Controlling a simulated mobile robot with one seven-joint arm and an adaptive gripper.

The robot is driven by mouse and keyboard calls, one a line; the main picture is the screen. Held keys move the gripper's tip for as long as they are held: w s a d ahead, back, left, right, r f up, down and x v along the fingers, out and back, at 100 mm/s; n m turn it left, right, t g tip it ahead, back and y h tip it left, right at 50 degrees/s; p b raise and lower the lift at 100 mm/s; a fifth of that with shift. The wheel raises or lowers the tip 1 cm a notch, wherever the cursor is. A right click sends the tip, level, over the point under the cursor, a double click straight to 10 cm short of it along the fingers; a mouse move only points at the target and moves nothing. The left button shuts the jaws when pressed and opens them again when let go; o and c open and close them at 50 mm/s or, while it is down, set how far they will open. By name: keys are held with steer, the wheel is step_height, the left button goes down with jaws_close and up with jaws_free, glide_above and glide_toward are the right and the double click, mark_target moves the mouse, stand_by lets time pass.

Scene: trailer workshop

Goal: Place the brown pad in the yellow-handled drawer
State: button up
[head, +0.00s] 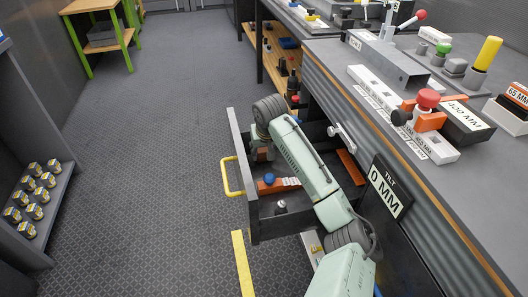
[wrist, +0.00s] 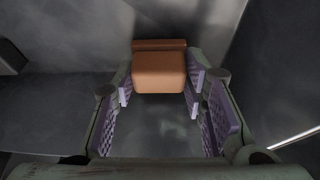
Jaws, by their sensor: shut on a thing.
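The yellow-handled drawer (head: 254,218) stands pulled open from the bench, with its yellow handle (head: 232,176) on the left. My gripper (head: 262,152) is low at the far end of this drawer, mostly hidden by my arm in the head view. In the wrist view, the brown pad (wrist: 159,72) sits between the fingers of my gripper (wrist: 160,92), which is shut on it. A grey surface lies beneath and around it. I cannot tell whether the pad touches the drawer floor.
An orange block with a blue knob (head: 269,179) and a small silver knob (head: 281,205) are in the nearer part of the drawer. Another yellow bar (head: 243,262) shows below. The bench top (head: 455,190) is on the right. Open floor (head: 150,150) lies left.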

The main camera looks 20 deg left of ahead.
steer(key=shift+f, duration=0.4)
steer(key=o, duration=1)
steer(key=shift+f, duration=0.15)
steer(key=p+v, duration=1)
steer(key=v, duration=0.2)
